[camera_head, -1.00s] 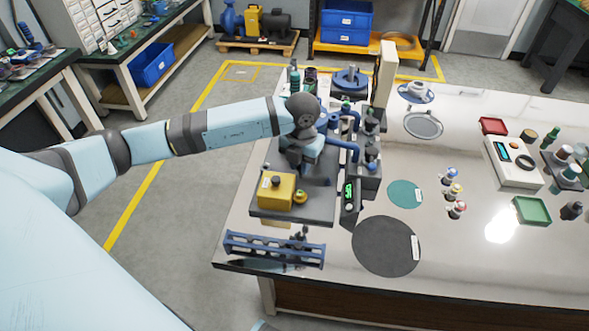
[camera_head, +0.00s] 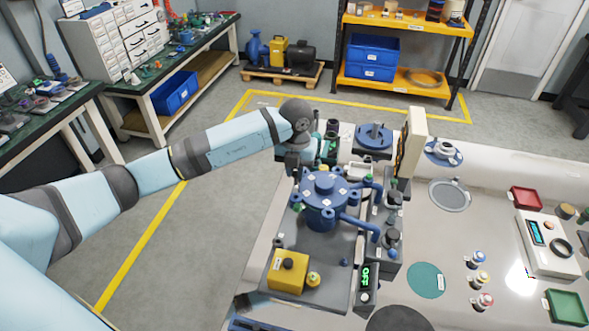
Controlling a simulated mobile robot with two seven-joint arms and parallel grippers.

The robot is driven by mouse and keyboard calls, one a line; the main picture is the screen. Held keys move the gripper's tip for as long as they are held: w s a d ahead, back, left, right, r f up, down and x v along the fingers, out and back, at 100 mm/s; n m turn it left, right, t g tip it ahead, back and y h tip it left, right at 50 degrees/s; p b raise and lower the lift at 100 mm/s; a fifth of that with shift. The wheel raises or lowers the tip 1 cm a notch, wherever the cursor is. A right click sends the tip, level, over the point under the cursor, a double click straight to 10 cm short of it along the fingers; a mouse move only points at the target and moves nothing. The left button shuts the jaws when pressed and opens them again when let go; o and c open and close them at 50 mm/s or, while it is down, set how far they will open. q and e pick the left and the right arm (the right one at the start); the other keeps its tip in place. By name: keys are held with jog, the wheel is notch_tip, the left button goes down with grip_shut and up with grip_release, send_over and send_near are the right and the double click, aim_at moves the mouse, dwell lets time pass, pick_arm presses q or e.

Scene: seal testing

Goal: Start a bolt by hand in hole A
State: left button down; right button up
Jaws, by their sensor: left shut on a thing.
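The blue flanged vessel (camera_head: 325,198) stands on the dark rig plate (camera_head: 325,262), with a round lid and lugs around its rim. White tags show on the lid, but their letters are too small to read, so I cannot tell which hole is A. My left gripper (camera_head: 298,170) is at the far left side of the vessel, pointing down. Its fingers are small and partly hidden by the wrist. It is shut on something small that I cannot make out. I cannot tell whether that touches the vessel. My right gripper is out of view.
A yellow box (camera_head: 288,270) and a black meter with a green display (camera_head: 366,283) are near the rig's front. Blue pipes join the vessel to dark fittings (camera_head: 392,238) on its right. A tall beige panel (camera_head: 412,145) stands behind. The bench is fairly clear around the teal mat (camera_head: 426,280).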

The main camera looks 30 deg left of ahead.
pick_arm(q)
notch_tip(320, 180, down, 4)
jog(key=shift+s+r+b, duration=0.1)
jog(key=shift+b, duration=0.95)
jog(key=n+p, duration=0.1)
jog(key=n, duration=0.1)
jog(key=n+p, duration=0.2)
jog(key=n, duration=0.1)
jog(key=n+p, duration=0.1)
jog(key=n, duration=0.1)
jog(key=shift+r+n, duration=0.3)
jog(key=shift+r, duration=0.1)
jog(key=n+p, duration=0.2)
jog(key=n, duration=0.1)
jog(key=shift+f, duration=0.2)
jog(key=shift+n, duration=0.5)
jog(key=shift+f, duration=0.1)
jog(key=shift+f, duration=0.65)
jog(key=shift+f+b, duration=0.25)
jog(key=shift+b, duration=0.15)
